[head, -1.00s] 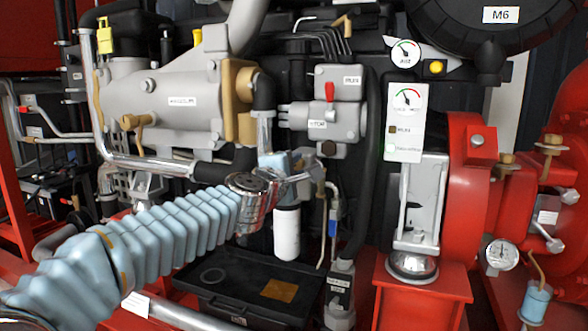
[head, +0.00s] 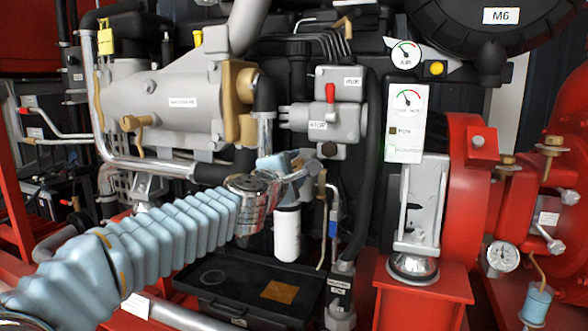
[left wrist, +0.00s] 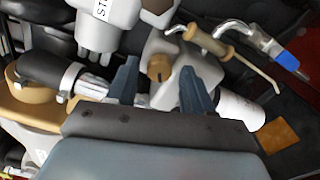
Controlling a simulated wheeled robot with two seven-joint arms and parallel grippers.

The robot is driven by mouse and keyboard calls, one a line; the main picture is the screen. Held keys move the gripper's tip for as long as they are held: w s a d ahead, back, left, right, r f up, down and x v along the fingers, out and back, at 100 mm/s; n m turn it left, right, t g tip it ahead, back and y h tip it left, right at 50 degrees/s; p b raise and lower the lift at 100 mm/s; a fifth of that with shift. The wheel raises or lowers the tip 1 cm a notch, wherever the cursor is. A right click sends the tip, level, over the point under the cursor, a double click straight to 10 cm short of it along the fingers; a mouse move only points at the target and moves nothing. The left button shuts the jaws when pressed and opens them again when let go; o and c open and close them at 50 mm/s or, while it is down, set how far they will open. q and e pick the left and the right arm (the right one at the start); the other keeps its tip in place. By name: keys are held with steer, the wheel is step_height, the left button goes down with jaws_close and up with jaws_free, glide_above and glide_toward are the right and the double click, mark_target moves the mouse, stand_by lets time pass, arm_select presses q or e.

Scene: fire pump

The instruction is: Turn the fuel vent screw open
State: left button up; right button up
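A tan, slotted round screw (left wrist: 159,68), which looks like the fuel vent screw, sits on a light grey housing (left wrist: 158,47) in the left wrist view. The white fuel filter (head: 287,234) hangs below my gripper in the head view; it also shows in the left wrist view (left wrist: 238,110). My left gripper (head: 291,166) is at the filter head. In the left wrist view the fingers (left wrist: 160,66) are open, one on each side of the screw, with visible gaps. I cannot tell the depth between tips and screw. In the head view my gripper hides the screw. My right gripper is not in view.
A tan-handled lever (left wrist: 212,43) and a pipe with a blue end (left wrist: 291,60) lie close by. A black hose (head: 263,95) runs just above. A black tray (head: 225,285) lies below.

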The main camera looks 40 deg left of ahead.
arm_select(q)
steer(key=p+v, duration=0.3)
steer(key=v, duration=1.1)
stand_by(0.3)
